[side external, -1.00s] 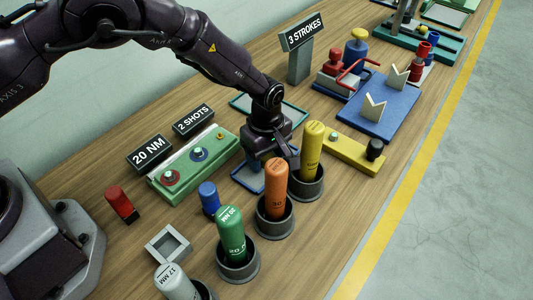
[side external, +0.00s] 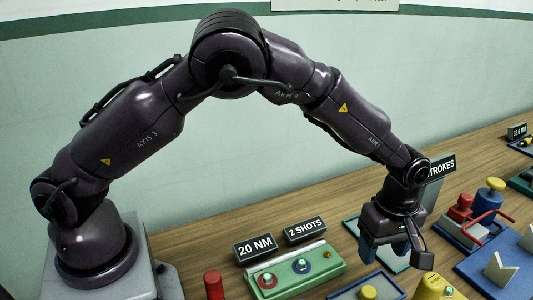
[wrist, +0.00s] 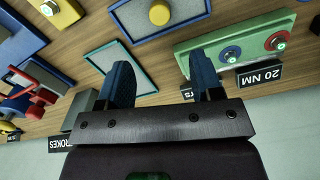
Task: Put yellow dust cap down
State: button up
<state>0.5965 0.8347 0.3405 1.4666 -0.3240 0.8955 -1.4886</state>
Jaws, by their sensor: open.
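The yellow dust cap (wrist: 160,13) lies on the grey surface of a blue-rimmed tray (wrist: 199,18) at the top of the wrist view. It also shows at the bottom edge of the side view (side external: 368,292). My gripper (wrist: 162,68) is open, with its two blue fingers apart and nothing between them. In the side view my gripper (side external: 393,252) hangs above the bench, clear of the cap. A teal-rimmed tray (wrist: 92,58) with a bare grey surface lies beyond the fingers.
A green block with red and blue rings (side external: 296,266) stands left of my gripper, with 20 NM (side external: 255,248) and 2 SHOTS (side external: 305,230) signs behind. A red cylinder (side external: 213,285) stands further left.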

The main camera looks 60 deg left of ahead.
jog(key=s+a+r+m+t+h, duration=0.1)
jog(key=s+a+r+m, duration=0.3)
jog(key=r, duration=0.5)
jog(key=s+a+r+m+t+h, duration=0.1)
jog(key=s+a+r+m, duration=0.1)
jog(key=s+a+r, duration=0.55)
jog(key=s+a+r+m+t+y, duration=0.1)
jog(key=s+a+r+m, duration=0.1)
jog(key=s, duration=0.5)
jog(key=s+a+r+m+t+y, duration=0.1)
jog(key=s+a+r+m+t, duration=0.1)
jog(key=s+m, duration=0.4)
jog(key=shift+s+a+r+m+t, duration=0.35)
jog(key=shift+a+r+m, duration=0.25)
jog(key=shift+a, duration=0.4)
